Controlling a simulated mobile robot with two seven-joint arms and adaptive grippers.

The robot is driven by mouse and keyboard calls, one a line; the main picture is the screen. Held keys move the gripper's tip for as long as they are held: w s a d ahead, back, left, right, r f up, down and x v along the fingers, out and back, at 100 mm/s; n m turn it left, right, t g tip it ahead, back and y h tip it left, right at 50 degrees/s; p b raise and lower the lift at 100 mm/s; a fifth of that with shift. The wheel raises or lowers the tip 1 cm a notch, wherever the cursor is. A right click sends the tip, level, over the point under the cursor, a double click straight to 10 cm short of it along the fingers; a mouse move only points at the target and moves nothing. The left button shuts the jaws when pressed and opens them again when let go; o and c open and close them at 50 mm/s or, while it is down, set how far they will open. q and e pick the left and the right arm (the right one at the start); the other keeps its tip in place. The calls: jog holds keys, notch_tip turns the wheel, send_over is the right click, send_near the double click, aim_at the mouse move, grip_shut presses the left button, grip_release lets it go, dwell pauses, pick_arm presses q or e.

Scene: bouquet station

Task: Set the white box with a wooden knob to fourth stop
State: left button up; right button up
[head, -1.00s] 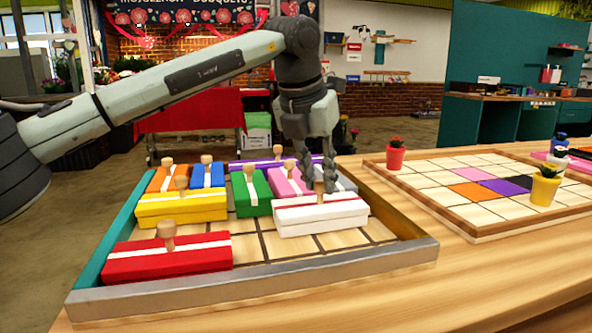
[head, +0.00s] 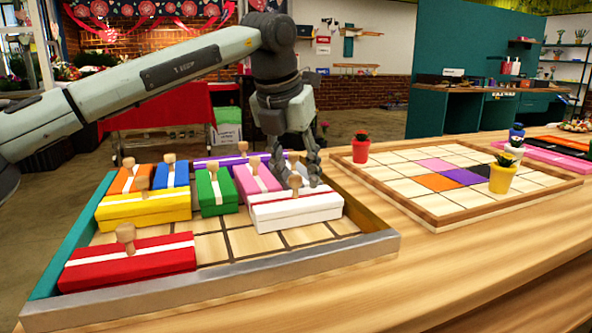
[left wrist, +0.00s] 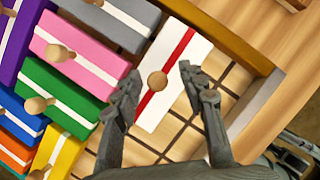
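The white box (head: 318,207) with a wooden knob (head: 294,182) lies at the right of the walled tray (head: 225,277). The left wrist view shows the white box (left wrist: 178,62) with a red stripe and its round knob (left wrist: 157,81). My left gripper (head: 298,172) is over this box, pointing down. In the left wrist view its two fingers (left wrist: 159,88) are spread on either side of the knob, with gaps between. My right gripper is not in view.
Red (head: 150,262), yellow (head: 165,208), green (head: 213,193), pink (head: 252,181), orange, blue, purple and grey (left wrist: 110,22) knobbed boxes share the tray. Bare grid cells lie in front of the white box. A tiled board (head: 410,203) with small pots stands to the right.

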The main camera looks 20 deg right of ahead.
pick_arm(q)
jog(key=v, duration=1.2)
jog(key=shift+f, duration=0.1)
